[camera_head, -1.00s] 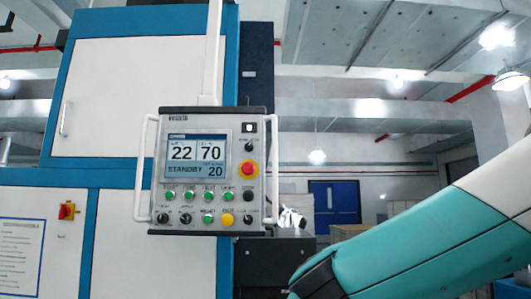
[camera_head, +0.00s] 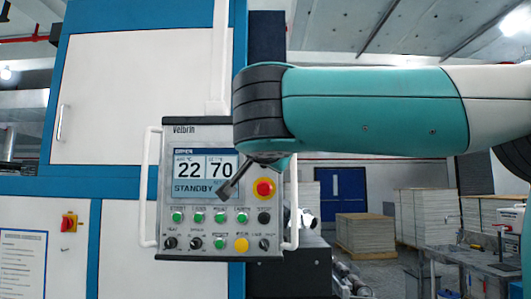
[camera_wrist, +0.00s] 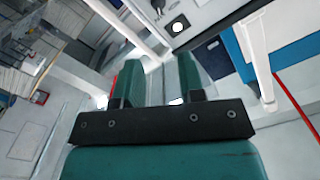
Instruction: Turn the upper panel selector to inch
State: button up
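The control panel (camera_head: 215,134) hangs on the machine front in the head view. Its upper right part, with the upper selector, is hidden behind my arm. In the wrist view the panel shows at the top edge, with a dark knob (camera_wrist: 158,5), apparently the upper selector, partly cut off.
A red emergency button (camera_head: 264,188) and rows of green buttons, a yellow button (camera_head: 241,244) and lower selectors sit on the panel. White handles (camera_head: 149,190) flank it. Pallet stacks (camera_head: 358,232) and a blue door (camera_head: 340,190) stand behind to the right.

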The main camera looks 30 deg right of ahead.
jog(key=p+x, duration=0.3)
jog(key=x, duration=0.2)
jog(key=p+x, duration=0.2)
jog(key=x, duration=0.4)
jog(key=p+x, duration=0.3)
jog(key=x, duration=0.3)
jog(key=shift+s+d+r+p, duration=0.1)
jog(key=shift+d+r+p, duration=0.25)
jog(key=shift+d+r, duration=0.1)
jog(key=c, duration=0.6)
